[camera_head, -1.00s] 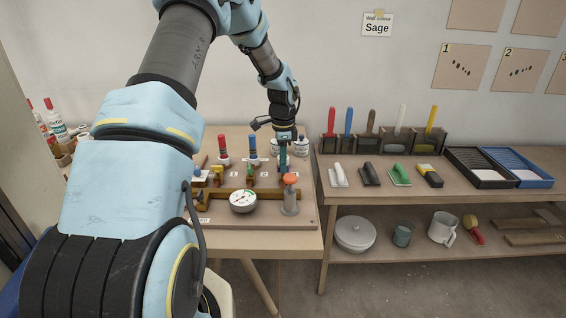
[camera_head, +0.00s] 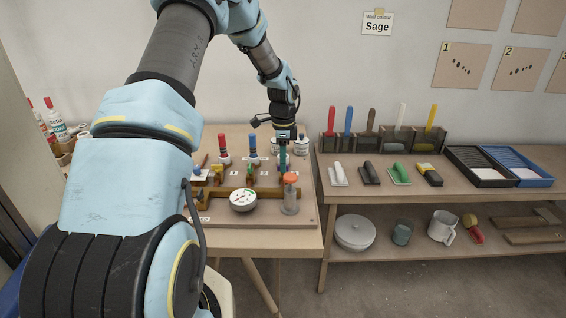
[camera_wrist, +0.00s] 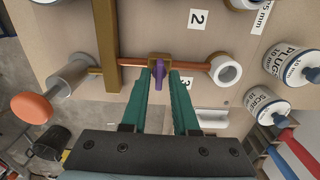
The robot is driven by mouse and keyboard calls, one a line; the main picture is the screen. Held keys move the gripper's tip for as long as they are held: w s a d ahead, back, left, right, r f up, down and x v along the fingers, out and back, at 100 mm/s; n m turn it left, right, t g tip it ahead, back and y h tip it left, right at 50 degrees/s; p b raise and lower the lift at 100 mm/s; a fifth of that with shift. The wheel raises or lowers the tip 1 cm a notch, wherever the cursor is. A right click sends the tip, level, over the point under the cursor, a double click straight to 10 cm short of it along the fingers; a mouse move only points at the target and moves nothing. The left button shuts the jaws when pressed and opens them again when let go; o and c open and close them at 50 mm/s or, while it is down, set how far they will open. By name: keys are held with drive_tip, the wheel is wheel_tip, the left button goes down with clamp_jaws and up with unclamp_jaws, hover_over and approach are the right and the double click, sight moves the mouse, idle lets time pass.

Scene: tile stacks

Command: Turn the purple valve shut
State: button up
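The purple valve handle (camera_wrist: 159,72) sits on a brass valve body on a copper pipe (camera_wrist: 191,65) in the wrist view. My gripper (camera_wrist: 162,78) has two teal fingers, one on each side of the purple handle. A gap shows between the handle and each finger, so the gripper looks open around it. In the head view my gripper (camera_head: 283,162) points down at the right part of the pipe board (camera_head: 265,212), and the purple valve is hidden there behind the fingers.
A grey cylinder with an orange knob (camera_head: 290,179) stands close in front of my gripper. A gauge (camera_head: 243,200) is to its left, and red- and blue-topped posts (camera_head: 253,146) stand behind. White labelled tubs (camera_wrist: 291,66) are near the fingers in the wrist view.

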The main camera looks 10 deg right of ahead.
drive_tip(key=shift+o, duration=0.8)
wheel_tip(320, 180, up, 11)
drive_tip(key=b, duration=0.2)
drive_tip(key=shift+b, duration=0.35)
drive_tip(key=shift+f, duration=0.1)
drive_tip(key=s+a+f+n+t, duration=0.1)
drive_tip(key=s+a+n, duration=1.8)
drive_tip(key=s, duration=0.3)
drive_tip(key=shift+s+a+t, duration=0.2)
drive_tip(key=shift+a+t, duration=0.1)
drive_tip(key=shift+a, duration=0.45)
drive_tip(key=shift+w, duration=0.1)
